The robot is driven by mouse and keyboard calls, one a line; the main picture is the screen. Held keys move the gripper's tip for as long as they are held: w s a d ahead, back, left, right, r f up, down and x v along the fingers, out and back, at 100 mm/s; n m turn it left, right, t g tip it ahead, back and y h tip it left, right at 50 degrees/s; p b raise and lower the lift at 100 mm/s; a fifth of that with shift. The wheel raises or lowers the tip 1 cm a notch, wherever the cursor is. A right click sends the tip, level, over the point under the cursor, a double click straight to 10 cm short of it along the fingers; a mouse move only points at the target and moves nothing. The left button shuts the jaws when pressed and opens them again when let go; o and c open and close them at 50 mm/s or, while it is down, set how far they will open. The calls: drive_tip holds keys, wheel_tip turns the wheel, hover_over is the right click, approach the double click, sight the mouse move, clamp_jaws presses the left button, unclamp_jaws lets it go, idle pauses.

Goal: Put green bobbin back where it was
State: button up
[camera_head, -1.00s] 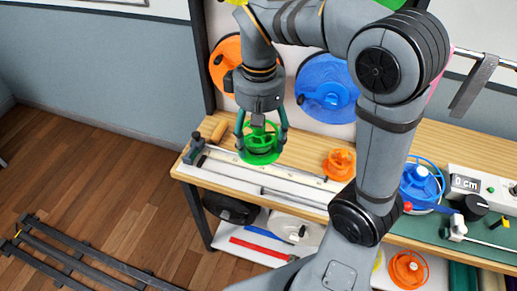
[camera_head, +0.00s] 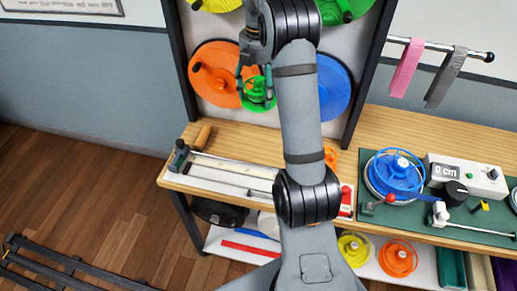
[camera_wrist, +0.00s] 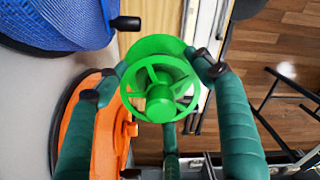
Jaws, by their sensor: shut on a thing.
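The green bobbin (camera_head: 258,92) is a small spool with a spoked wheel. My gripper (camera_head: 254,84) is shut on it and holds it in the air in front of the wall board, above the bench. In the wrist view the green bobbin (camera_wrist: 160,88) sits between my green fingers (camera_wrist: 158,82), its spoked face toward the camera. Behind it on the board hang a large orange reel (camera_head: 212,72) and a large blue reel (camera_head: 333,88); my arm hides part of the blue one. Yellow and green reels show at the top edge.
The wooden bench (camera_head: 235,140) carries a long measuring rail (camera_head: 235,172). A small orange bobbin (camera_head: 331,158) is partly behind my arm. A blue reel (camera_head: 397,175) stands on the green mat at right. Yellow (camera_head: 354,248) and orange (camera_head: 398,258) bobbins are on the lower shelf.

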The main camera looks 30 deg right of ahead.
sight(258, 153)
wheel_tip(258, 153, down, 25)
drive_tip(key=p, duration=0.2)
drive_tip(key=shift+w+p, duration=0.1)
drive_tip(key=shift+p, duration=0.2)
drive_tip(key=shift+r, duration=0.1)
drive_tip(key=shift+f, duration=0.25)
drive_tip(key=o, duration=1.3)
drive_tip(key=shift+o, duration=0.3)
wheel_tip(258, 153, up, 12)
drive_tip(key=b, duration=0.3)
drive_tip(key=shift+r, duration=0.25)
